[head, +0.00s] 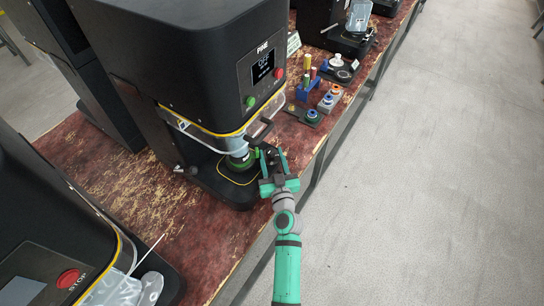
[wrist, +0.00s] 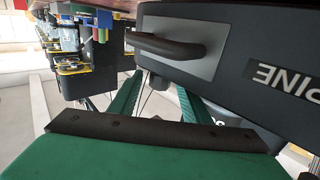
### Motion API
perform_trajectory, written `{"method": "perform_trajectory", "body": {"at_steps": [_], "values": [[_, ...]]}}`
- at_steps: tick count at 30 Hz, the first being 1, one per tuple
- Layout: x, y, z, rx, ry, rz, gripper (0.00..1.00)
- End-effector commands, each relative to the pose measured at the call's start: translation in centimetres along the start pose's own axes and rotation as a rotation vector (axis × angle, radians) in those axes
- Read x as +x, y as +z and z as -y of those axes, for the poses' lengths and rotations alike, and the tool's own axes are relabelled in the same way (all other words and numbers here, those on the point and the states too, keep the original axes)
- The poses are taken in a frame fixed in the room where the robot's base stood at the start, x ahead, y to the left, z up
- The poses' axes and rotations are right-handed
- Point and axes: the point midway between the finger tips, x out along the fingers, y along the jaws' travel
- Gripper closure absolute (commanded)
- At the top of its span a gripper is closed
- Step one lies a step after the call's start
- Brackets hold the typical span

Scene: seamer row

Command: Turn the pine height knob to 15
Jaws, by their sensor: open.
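The pine seamer (head: 190,60) is a black machine labelled PINE, with a screen (head: 263,65) reading OFF. Under its head a green-ringed round part (head: 240,160) stands over the base plate; I cannot tell whether this is the height knob, and no scale number is legible. My gripper (head: 271,156) is open and empty, just right of that part. In the wrist view the green fingers (wrist: 160,100) are spread below a black handle (wrist: 168,46) on a grey plate, beside an upside-down PINE label (wrist: 287,78). A small dark cylinder (wrist: 158,81) shows between the fingers.
Green (head: 250,101) and red (head: 279,73) buttons sit on the front panel. Blue-topped and orange-topped parts (head: 312,115) and a blue holder (head: 305,90) stand right of the machine. Another seamer with a red STOP button (head: 68,278) is at lower left. The floor at right is clear.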

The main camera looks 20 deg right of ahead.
Motion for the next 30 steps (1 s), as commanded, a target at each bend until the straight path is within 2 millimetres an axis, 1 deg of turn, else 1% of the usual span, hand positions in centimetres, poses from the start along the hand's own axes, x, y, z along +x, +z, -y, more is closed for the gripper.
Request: {"method": "perform_trajectory", "body": {"at_steps": [7, 8, 9, 11, 12, 22, 30], "values": [[0.01, 0.02, -0.06, 0.0, 0.001, 0.0, 0.56], [0.01, 0.02, -0.08, 0.0, 0.001, 0.0, 0.64], [0.0, 0.02, -0.09, 0.0, 0.001, 0.0, 0.73], [0.0, 0.02, -0.1, 0.0, 0.002, 0.0, 0.88], [-0.01, 0.02, -0.11, 0.0, 0.002, 0.0, 0.97], [-0.01, 0.01, -0.21, 0.0, -0.012, 0.0, 0.97], [0.03, -0.05, -0.41, 0.0, -0.088, -0.001, 0.97]]}}
